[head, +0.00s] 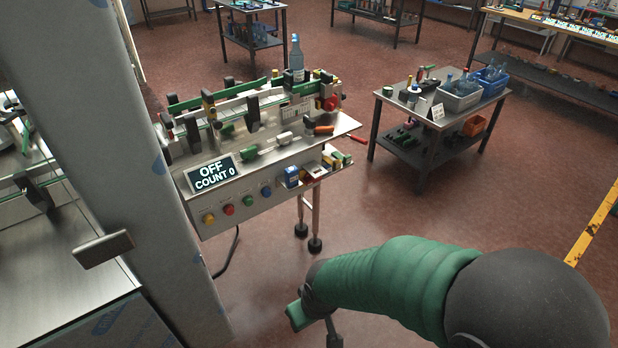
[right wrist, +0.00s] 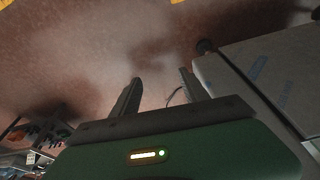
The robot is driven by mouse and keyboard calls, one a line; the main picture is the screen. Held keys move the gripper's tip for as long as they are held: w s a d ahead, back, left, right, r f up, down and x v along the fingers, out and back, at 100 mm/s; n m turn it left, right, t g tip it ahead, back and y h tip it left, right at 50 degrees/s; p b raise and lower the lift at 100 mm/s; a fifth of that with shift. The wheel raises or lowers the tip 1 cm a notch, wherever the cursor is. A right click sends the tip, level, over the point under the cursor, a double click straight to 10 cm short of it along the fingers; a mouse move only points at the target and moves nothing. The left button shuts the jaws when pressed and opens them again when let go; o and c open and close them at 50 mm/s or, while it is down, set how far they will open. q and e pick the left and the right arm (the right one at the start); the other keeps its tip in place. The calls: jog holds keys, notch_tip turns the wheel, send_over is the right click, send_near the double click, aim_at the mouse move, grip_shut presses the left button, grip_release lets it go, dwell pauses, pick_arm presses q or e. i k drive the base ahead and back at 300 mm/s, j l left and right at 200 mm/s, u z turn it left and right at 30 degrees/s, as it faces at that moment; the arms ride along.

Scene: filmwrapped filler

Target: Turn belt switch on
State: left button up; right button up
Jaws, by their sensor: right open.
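The conveyor machine (head: 262,178) stands ahead of me in the head view, left of centre. Its display (head: 213,173) reads OFF and COUNT 0. Its front panel carries a yellow button (head: 209,219), a red button (head: 229,209), a green button (head: 248,200) and a blue button (head: 266,191). The labels are too small to read, so I cannot tell which control is the belt switch. My right gripper (right wrist: 160,86) is open and empty in the right wrist view, pointing over bare floor. In the head view my right arm is low, in front of the machine and apart from it. My left gripper is not in view.
A wrapped grey post (head: 120,150) and a steel cabinet (head: 70,270) stand close on the left. A bottle (head: 296,58) is on the machine. A dark cart (head: 430,145) with bins stands behind right. The floor before the machine is clear; a cable lies beneath it.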

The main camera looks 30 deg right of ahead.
aim_at(308, 180)
jog(key=i+l+u, duration=0.1)
jog(key=l, duration=0.25)
jog(key=i+l+u, duration=0.1)
jog(key=i+l, duration=0.15)
jog(key=i+l+u, duration=0.1)
jog(key=l, duration=0.4)
jog(key=i+l+u, duration=0.1)
jog(key=l, duration=0.3)
jog(key=i+l+u, duration=0.1)
jog(key=i+l, duration=0.15)
jog(key=l, duration=0.15)
jog(key=i+l+u, duration=0.1)
jog(key=l, duration=0.3)
